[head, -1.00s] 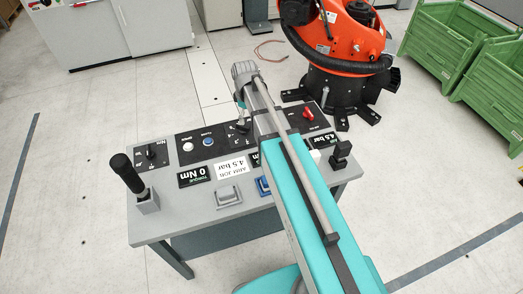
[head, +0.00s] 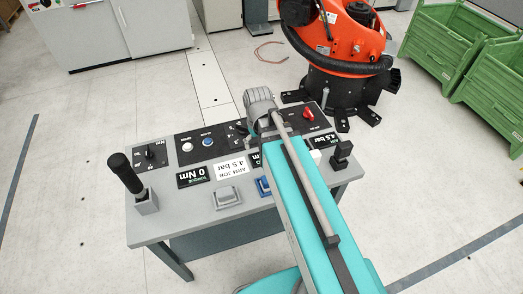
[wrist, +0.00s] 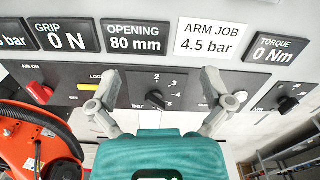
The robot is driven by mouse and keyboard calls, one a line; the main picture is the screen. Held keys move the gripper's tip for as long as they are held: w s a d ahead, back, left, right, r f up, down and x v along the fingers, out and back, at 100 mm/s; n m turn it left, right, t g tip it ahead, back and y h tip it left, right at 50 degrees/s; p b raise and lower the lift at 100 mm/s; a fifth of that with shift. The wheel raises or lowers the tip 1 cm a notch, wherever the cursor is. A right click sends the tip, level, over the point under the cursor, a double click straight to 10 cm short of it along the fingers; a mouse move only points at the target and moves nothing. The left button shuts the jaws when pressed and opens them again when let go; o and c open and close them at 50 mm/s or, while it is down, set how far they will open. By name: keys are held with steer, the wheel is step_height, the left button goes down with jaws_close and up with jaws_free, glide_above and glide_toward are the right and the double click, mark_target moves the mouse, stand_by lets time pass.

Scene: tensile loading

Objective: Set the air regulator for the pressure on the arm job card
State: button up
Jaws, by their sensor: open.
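The arm job card (wrist: 209,39) is white and reads 4.5 bar. It also lies on the console in the head view (head: 230,168). A black pressure display (head: 326,141) reads 4.5 bar; only its end shows at the left edge of the wrist view. A black dial knob (wrist: 155,99) with a scale marked 2, 3 and 4 sits on the panel, presumably the air regulator; its exact pointer setting is unclear. My gripper (wrist: 160,80) is open and empty, its fingers either side of this knob. Contact cannot be judged. In the head view my arm hides the fingers.
A red air switch (wrist: 38,92) and yellow lock part are left of the knob. A white button (wrist: 240,96) and torque knob (wrist: 288,104) are right. A black joystick (head: 126,174) stands on the console's left. An orange robot (head: 340,40) stands behind.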

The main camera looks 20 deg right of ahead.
steer(key=shift+s+f+m, duration=0.15)
steer(key=shift+s+m, duration=0.85)
steer(key=shift+s, duration=0.6)
stand_by(3.6)
